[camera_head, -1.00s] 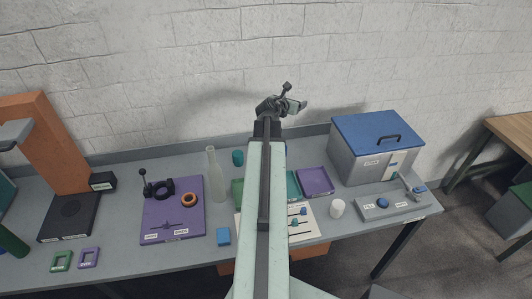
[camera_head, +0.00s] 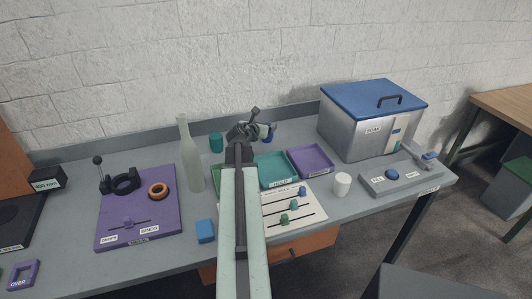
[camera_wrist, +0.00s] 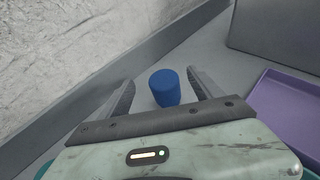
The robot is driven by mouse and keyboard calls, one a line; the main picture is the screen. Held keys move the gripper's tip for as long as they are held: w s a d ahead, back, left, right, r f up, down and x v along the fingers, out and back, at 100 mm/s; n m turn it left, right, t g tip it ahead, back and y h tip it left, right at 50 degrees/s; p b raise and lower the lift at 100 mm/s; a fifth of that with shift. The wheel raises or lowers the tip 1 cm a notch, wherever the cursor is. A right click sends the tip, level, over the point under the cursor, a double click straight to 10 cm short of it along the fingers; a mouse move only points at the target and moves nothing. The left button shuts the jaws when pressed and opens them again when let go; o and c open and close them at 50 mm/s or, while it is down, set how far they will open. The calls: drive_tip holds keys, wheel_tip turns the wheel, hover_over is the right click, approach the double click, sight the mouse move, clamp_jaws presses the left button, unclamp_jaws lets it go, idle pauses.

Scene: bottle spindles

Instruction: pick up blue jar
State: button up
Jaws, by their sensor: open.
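The blue jar (camera_wrist: 165,88) stands on the grey bench in the wrist view, between and beyond the two fingers of my gripper (camera_wrist: 160,92). The fingers are spread apart, with the jar nearer the right finger. In the head view, a small part of the blue jar (camera_head: 268,139) shows beside my gripper (camera_head: 264,130) at the back of the bench. My gripper and arm hide part of it there.
A purple tray (camera_wrist: 290,110) and a grey box are to the right in the wrist view. The wall is close behind. The head view shows a teal tray (camera_head: 272,184), a tall bottle (camera_head: 190,160), a teal jar (camera_head: 216,142) and a blue-lidded box (camera_head: 350,130).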

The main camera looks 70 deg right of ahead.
wheel_tip(320, 180, down, 2)
drive_tip(key=shift+f+b, duration=0.15)
drive_tip(key=shift+b, duration=0.15)
drive_tip(key=shift+d, duration=0.3)
drive_tip(key=b+x, duration=0.2)
drive_tip(key=x, duration=0.5)
drive_tip(key=shift+s+d+b, duration=0.15)
drive_tip(key=shift+d+b, duration=0.05)
drive_tip(key=shift+b, duration=0.2)
drive_tip(key=shift+a, duration=0.1)
